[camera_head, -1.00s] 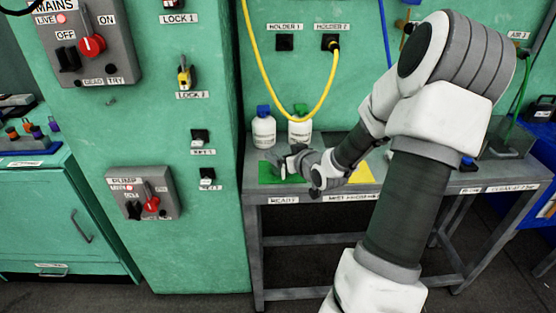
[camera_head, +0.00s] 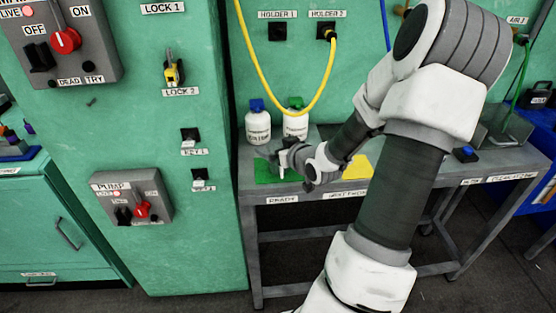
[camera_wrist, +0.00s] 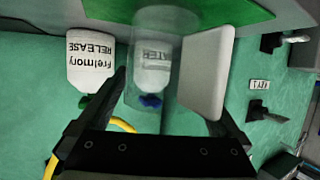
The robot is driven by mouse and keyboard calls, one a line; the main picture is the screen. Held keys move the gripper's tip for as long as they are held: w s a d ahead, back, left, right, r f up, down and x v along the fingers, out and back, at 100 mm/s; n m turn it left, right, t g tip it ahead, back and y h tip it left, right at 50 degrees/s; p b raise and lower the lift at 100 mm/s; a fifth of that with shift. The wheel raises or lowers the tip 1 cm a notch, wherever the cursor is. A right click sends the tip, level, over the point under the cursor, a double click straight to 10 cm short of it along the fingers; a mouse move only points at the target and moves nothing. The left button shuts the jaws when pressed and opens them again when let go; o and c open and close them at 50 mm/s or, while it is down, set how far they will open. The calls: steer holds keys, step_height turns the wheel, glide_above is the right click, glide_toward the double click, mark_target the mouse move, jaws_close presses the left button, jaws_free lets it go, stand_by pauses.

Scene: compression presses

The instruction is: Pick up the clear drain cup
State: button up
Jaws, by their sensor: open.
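A clear, see-through cup (camera_wrist: 134,88) shows in the wrist view, faint against the green wall. A white bottle with a blue cap shows through it. My gripper (camera_wrist: 165,98) is open, with its dark fingers on either side of the cup in the picture; I cannot tell whether either touches it. A pale, rounded slab (camera_wrist: 208,72) shows near the right finger; I cannot tell what it is. In the head view, my gripper (camera_head: 279,160) is low over the green mat (camera_head: 262,176) on the bench, and the cup cannot be made out.
A blue-capped white bottle (camera_head: 258,127) and a green-capped white bottle (camera_head: 295,124) stand behind the gripper. A yellow hose (camera_head: 268,88) hangs in a loop above them. A yellow mat (camera_head: 355,168) lies right of the green one. A green cabinet (camera_head: 120,220) stands left.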

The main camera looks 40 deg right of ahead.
steer(key=shift+c, duration=0.2)
steer(key=c, duration=1.1)
steer(key=shift+r, duration=0.1)
